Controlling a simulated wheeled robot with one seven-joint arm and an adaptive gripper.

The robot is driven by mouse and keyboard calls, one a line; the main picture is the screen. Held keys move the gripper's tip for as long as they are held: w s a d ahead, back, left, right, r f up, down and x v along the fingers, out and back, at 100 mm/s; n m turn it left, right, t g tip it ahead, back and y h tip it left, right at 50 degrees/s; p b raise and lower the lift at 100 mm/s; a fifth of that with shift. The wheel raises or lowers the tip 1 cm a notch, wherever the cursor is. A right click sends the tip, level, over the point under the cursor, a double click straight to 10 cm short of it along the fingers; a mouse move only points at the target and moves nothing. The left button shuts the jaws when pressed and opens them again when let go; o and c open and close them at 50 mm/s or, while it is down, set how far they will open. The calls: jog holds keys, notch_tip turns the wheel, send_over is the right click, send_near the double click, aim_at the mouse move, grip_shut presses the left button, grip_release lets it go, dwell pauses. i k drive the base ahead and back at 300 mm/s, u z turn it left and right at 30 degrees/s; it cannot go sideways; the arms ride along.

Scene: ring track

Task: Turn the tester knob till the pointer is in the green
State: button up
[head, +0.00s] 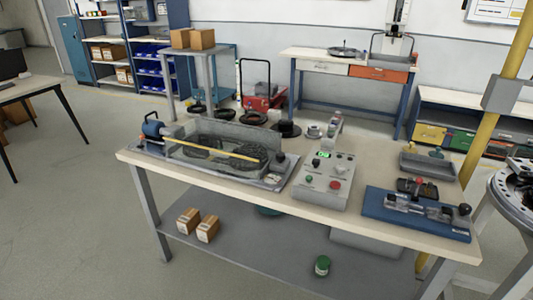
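A grey tester box (322,182) with a sloping control panel stands on the front bench (380,160), near its middle. Its panel carries a small lit green display (322,155), a green button or knob (309,178), a red one (335,184) and some small dark controls. I cannot tell which of these is the knob, and no pointer or dial scale can be made out at this size. My gripper is not in view.
Left of the tester is a clear-walled rig (215,150) with a yellow rod. Right of it lie a blue fixture plate (400,215) and a grey tray (428,165). A yellow post (505,85) stands at the right. Open floor (70,220) lies left of the bench.

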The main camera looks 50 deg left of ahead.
aim_at(280, 155)
jog(key=u, duration=1.25)
